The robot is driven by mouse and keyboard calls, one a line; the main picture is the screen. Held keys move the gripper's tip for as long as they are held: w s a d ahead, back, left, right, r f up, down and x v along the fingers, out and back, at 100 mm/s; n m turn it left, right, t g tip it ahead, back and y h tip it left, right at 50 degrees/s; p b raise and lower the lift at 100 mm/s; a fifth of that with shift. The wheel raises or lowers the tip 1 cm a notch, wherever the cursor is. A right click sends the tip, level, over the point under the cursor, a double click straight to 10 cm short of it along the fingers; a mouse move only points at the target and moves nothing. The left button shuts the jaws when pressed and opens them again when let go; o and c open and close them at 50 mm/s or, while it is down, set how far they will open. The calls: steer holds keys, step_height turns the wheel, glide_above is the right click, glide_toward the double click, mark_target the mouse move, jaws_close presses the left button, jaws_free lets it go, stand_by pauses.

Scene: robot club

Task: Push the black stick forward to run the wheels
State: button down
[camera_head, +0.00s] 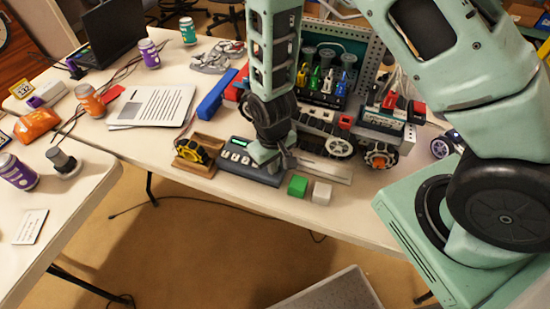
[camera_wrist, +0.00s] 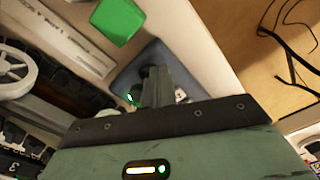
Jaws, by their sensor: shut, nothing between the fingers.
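A dark grey control box (camera_head: 262,179) with a small green display and pale buttons lies near the table's front edge. My gripper (camera_head: 277,163) is shut and points down at the right end of this box, hiding part of it. In the wrist view, my gripper's fingers (camera_wrist: 154,85) are together over the blue-grey box (camera_wrist: 187,68), with a small green light beside them. I cannot make out the black stick clearly; the fingers cover that spot, and contact cannot be told. A wheeled robot (camera_head: 375,125) with white and dark wheels stands behind, to the right.
A green cube (camera_head: 298,185) and a white cube (camera_head: 321,193) sit just right of the box, near a metal ruler (camera_head: 330,170). A wooden tray (camera_head: 190,167) with a yellow-and-black wheel stands left. Papers (camera_head: 150,106) lie farther left. The table edge is close in front.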

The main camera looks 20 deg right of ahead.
steer(key=shift+s+a, duration=1.25)
step_height(320, 180, up, 7)
steer(key=p, duration=0.6)
stand_by(0.6)
steer(key=s+a+r+n+y, duration=0.1)
steer(key=s+a+r, duration=0.15)
steer(key=r, duration=0.55)
steer(key=s+a+r+n, duration=0.1)
steer(key=s+a+r, duration=0.15)
steer(key=r, duration=0.45)
steer(key=s+d+r+n, duration=0.2)
steer(key=s+d+r, duration=0.1)
steer(key=s+r, duration=0.5)
steer(key=shift+s+d+r+n, duration=0.4)
steer(key=shift+r, duration=0.55)
